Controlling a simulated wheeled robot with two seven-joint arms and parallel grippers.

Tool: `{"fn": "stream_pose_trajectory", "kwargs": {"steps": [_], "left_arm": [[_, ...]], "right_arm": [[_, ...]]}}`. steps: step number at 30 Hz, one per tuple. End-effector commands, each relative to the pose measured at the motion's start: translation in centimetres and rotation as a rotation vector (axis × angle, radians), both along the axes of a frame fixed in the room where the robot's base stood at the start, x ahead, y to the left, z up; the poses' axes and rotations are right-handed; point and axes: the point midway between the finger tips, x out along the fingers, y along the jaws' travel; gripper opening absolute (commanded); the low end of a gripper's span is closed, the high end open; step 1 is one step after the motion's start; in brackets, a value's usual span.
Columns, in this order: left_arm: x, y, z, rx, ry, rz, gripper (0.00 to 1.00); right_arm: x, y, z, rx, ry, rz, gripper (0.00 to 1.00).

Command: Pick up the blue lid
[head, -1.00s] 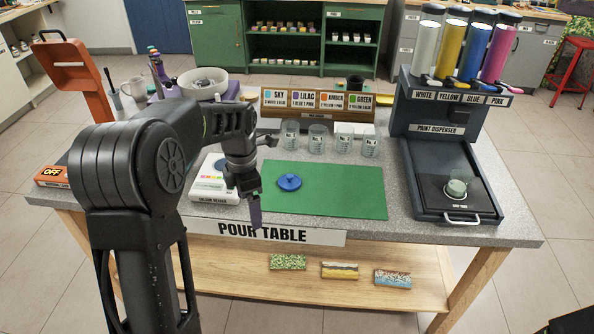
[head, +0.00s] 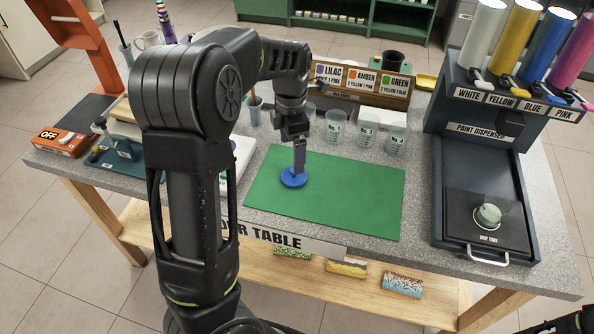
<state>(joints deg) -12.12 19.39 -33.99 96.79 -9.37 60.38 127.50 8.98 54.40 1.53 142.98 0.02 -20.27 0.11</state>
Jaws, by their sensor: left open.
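The blue lid (head: 290,181) is a round disc lying flat on the green mat (head: 350,205), near its upper left part. My left gripper (head: 299,165) points down right over the lid, with its fingertips at the lid's middle, where a knob showed earlier. The fingers hide that middle part. From this angle they look close together, and the gap between them is hard to see. I cannot tell whether they touch the lid. My right gripper is not in view.
Several clear beakers (head: 366,131) stand behind the mat, before the wooden recipe rack (head: 395,96). The paint dispenser (head: 478,122) stands at the right, with a jar (head: 489,214) on its tray. An orange OFF box (head: 63,142) sits at the left. The mat's right part is bare.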

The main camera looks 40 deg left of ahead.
Motion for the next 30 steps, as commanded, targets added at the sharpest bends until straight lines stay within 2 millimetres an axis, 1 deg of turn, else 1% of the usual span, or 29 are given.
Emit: {"fn": "stream_pose_trajectory", "kwargs": {"steps": [4,10,19,22,25,30], "left_arm": [[0.0,0.0,-0.5,0.000,0.001,0.000,0.91],[-0.1,0.0,-2.4,0.000,0.002,0.000,0.91],[0.0,0.0,-2.7,0.000,0.000,0.000,0.91],[0.0,-0.1,-3.1,0.000,0.001,0.000,0.91],[-0.1,-0.3,-4.2,0.000,0.003,0.000,0.91],[-0.2,-0.4,-6.8,0.000,0.004,0.000,0.91]], "right_arm": [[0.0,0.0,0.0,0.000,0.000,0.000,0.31],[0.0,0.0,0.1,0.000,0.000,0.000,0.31],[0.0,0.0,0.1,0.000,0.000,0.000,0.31],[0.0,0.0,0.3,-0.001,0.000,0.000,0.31],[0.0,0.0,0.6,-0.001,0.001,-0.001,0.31],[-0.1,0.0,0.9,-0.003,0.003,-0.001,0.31]]}}
